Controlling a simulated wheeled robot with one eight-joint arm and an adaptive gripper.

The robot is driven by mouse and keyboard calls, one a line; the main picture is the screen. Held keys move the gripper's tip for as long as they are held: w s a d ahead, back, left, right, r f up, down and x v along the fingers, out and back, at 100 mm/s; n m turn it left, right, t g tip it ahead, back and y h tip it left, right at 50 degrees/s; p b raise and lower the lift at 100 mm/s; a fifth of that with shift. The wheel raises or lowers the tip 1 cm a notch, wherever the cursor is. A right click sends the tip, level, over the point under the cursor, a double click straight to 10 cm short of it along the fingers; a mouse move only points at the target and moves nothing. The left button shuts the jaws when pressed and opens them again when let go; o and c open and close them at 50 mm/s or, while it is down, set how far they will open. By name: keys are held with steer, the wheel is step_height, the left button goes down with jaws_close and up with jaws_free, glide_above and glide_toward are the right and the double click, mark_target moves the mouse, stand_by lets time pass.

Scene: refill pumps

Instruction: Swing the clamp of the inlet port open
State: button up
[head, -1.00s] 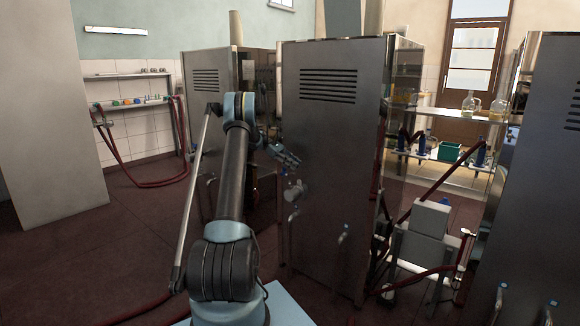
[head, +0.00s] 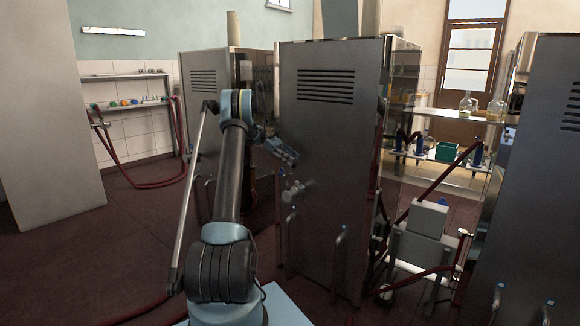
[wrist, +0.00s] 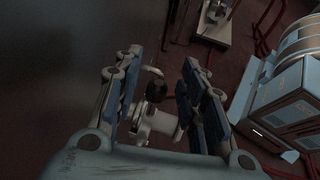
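The inlet port (head: 294,190) is a short pale metal fitting standing out from the front of the steel cabinet, low on its left side. In the wrist view the fitting (wrist: 158,122) shows between and beyond my fingers, with a dark round part (wrist: 156,91) that looks like a knob. I cannot make out whether the clamp is closed. My gripper (head: 287,153) is above the port in the head view, beside the cabinet face. In the wrist view my gripper (wrist: 162,75) is open, its blue-padded fingers apart, and nothing is visibly held.
The steel cabinet (head: 330,150) closely borders my gripper. A curved pipe handle (head: 341,255) stands out below right of the port. Another cabinet (head: 213,125) stands behind my arm. Red hoses and a blue-grey unit (wrist: 290,95) lie right in the wrist view.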

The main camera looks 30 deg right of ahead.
step_height(320, 180, up, 7)
steer(key=shift+f, duration=0.15)
